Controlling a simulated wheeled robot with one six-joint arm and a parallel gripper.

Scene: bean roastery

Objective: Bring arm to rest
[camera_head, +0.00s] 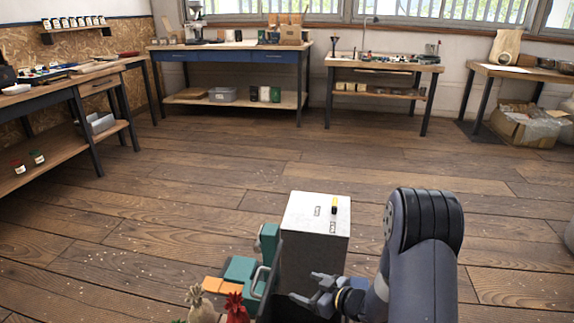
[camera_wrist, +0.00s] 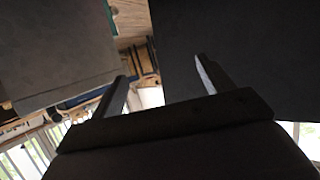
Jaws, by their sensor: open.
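My gripper (camera_head: 306,287) is low in front of my body in the head view, at the end of my folded arm. Its two fingers point left and stand apart with nothing between them. In the wrist view my gripper (camera_wrist: 160,78) also shows both fingers spread and empty.
Teal and orange items (camera_head: 240,270) and small tied bags, one red (camera_head: 236,308), sit left of the gripper. A blue-fronted workbench (camera_head: 228,54), a small table (camera_head: 385,62) and a left bench (camera_head: 75,80) stand away. The wooden floor (camera_head: 200,180) between is clear.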

